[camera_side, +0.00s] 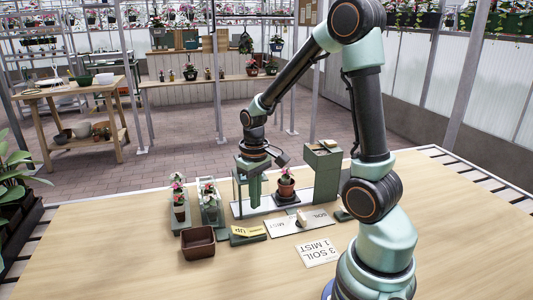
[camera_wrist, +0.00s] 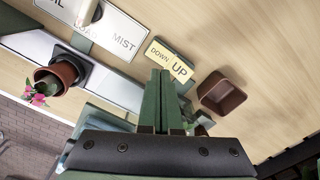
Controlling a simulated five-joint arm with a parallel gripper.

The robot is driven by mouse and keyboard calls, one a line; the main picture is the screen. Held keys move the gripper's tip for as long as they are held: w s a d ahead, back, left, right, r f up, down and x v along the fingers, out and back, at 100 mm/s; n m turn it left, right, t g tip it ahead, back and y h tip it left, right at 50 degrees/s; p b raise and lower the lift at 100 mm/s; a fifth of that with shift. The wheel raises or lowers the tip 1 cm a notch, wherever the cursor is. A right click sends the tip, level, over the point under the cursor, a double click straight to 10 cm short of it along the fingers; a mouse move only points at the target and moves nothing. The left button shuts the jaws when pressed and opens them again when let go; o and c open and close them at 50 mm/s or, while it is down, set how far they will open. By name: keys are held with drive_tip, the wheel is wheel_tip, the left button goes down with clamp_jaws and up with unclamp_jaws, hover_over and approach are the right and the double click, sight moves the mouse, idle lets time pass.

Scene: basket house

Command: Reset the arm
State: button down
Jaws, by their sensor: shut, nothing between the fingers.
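My gripper (camera_side: 255,192) is green, points down and is shut and empty. It hangs above the work area, in front of a clear-sided frame, with a potted flower (camera_side: 286,184) to its right. In the wrist view my gripper (camera_wrist: 160,76) shows its two fingers together, pointing toward the yellow DOWN/UP block (camera_wrist: 170,62). Nothing is between the fingers. My arm reaches from the right side of the table to the middle.
A brown square pot (camera_side: 198,242) stands empty at the left. Potted flowers stand in trays (camera_side: 209,222) behind it. The yellow-labelled block (camera_side: 248,232), a SOIL/MIST panel (camera_side: 300,222) and a "3 SOIL 1 MIST" card (camera_side: 319,252) lie nearby. The front table (camera_side: 130,265) is clear.

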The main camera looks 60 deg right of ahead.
drive_tip(key=shift+r, duration=0.1)
drive_tip(key=s+a+r+n+t, duration=0.2)
drive_tip(key=a+r+t, duration=0.3)
drive_tip(key=a+r, duration=0.6)
wheel_tip(320, 180, up, 4)
drive_tip(key=shift+s+a+f+n+t, duration=0.2)
drive_tip(key=shift+s+a+n+t, duration=0.1)
drive_tip(key=shift+s+a+n, duration=0.15)
